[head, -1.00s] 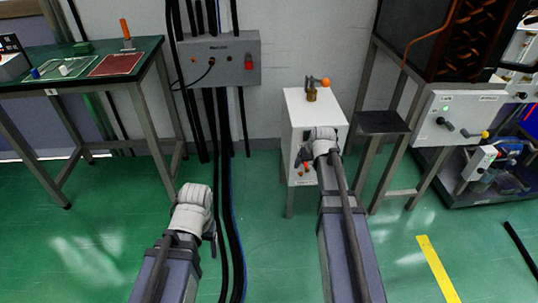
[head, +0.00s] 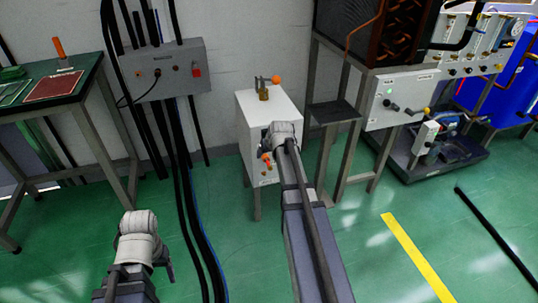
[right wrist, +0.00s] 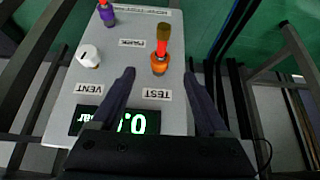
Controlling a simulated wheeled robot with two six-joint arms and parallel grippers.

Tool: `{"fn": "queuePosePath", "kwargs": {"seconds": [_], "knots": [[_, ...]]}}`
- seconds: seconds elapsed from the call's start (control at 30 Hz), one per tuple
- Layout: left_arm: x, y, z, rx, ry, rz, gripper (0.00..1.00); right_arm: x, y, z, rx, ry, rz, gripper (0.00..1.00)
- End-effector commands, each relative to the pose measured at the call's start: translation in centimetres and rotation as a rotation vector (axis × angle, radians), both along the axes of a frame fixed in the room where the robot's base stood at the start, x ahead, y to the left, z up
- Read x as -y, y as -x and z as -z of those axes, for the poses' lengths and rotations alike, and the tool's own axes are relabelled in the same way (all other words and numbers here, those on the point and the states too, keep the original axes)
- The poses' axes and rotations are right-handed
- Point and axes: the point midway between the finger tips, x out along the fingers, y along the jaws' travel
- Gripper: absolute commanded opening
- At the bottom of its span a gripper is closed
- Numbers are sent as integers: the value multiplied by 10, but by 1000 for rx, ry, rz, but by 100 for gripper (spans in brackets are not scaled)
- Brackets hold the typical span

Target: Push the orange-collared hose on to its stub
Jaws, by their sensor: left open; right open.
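A white box (head: 270,100) stands in the middle of the head view. My right gripper (right wrist: 160,74) is at its front face, open, with one finger on each side of the orange-collared hose end (right wrist: 161,50) and apart from it. In the right wrist view, this end has a bright orange collar and a brown upper part, between the PARK and TEST labels. I cannot tell whether it sits on a stub. A purple-collared piece (right wrist: 106,13) is at upper left. My left gripper (head: 166,264), open, hangs low over the floor, far from the box.
The panel also has a white knob (right wrist: 88,55) beside VENT and a lit display (right wrist: 120,122). A brass valve (head: 263,90) tops the box. Black hoses (head: 190,220) run down left of it. A metal stand (head: 345,140) is close on the right.

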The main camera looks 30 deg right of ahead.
Motion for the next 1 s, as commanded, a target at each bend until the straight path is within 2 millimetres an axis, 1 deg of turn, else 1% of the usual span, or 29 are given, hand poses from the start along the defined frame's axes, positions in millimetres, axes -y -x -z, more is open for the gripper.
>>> {"fn": "queuePosePath", "kwargs": {"seconds": [0.03,0.6,0.77,1.0], "knots": [[0,0,8,0,1,1,71,1,-4,8,0,0,0,77],[1,0,54,0,4,1,71,8,-32,54,0,1,-1,77],[1,0,61,1,4,-1,71,9,-37,61,0,1,-1,77],[1,0,61,1,4,-2,71,9,-39,61,0,1,-1,77]]}}
